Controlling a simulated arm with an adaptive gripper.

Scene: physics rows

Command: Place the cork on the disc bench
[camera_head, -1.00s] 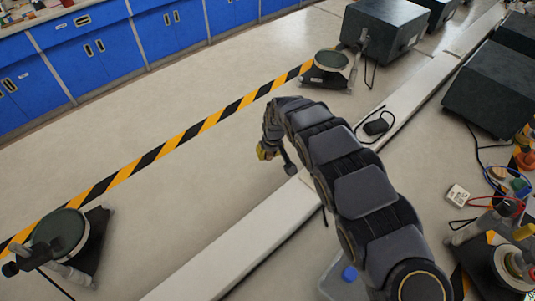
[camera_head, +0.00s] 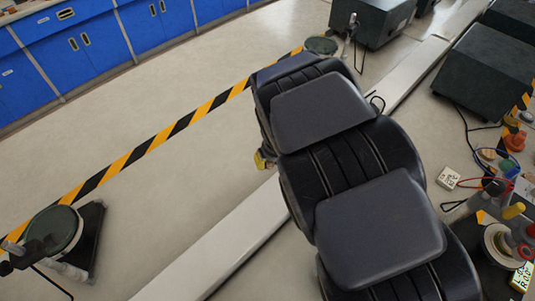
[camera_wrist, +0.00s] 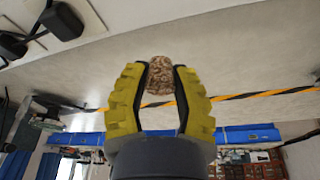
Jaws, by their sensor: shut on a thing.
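A brown speckled cork (camera_wrist: 160,76) is between the fingertips of my gripper (camera_wrist: 161,68) in the wrist view. The yellow-padded fingers are shut on it, one on each side. In the head view only a bit of my yellow gripper (camera_head: 264,160) shows at the arm's left edge; the cork is hidden there. A bench with a round dark-green disc (camera_head: 55,232) stands at the lower left. A second similar disc (camera_head: 322,45) shows at the top, partly behind my arm. I cannot tell which is the disc bench. My gripper is apart from both.
A long pale rail (camera_head: 215,245) crosses the floor. Dark boxes (camera_head: 485,75) stand at the upper right. Jars, tape rolls and cables crowd the right side around a tape roll (camera_head: 503,247). Open floor (camera_head: 150,110) lies left of my arm, crossed by striped tape (camera_head: 165,135).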

